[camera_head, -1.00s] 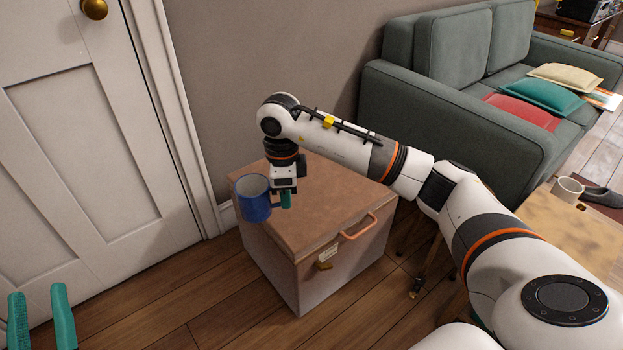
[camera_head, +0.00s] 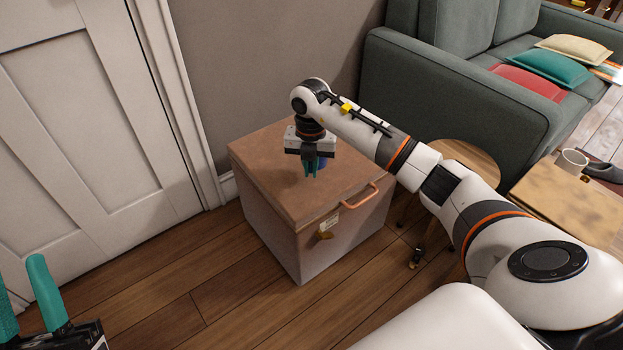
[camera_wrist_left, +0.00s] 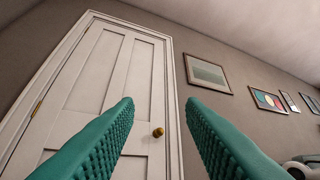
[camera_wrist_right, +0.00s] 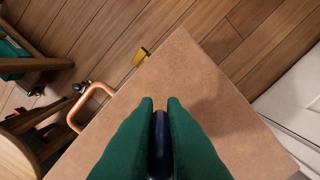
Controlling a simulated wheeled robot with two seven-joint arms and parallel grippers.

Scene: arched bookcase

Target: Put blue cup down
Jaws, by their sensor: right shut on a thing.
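The blue cup (camera_head: 323,162) is mostly hidden behind my right gripper (camera_head: 311,172) in the head view. In the right wrist view a dark blue strip of the cup (camera_wrist_right: 159,140) shows between the two green fingers of the right gripper (camera_wrist_right: 160,105), which are shut on it. The cup and gripper are over the top of the brown box (camera_head: 262,160); I cannot tell whether the cup touches the lid. My left gripper (camera_head: 30,305) is at the lower left, and in the left wrist view (camera_wrist_left: 160,120) its fingers are wide apart with nothing between them.
The box has a copper handle (camera_head: 357,198) on its front. A green sofa (camera_head: 450,70) is behind, and a white door (camera_head: 90,120) at left.

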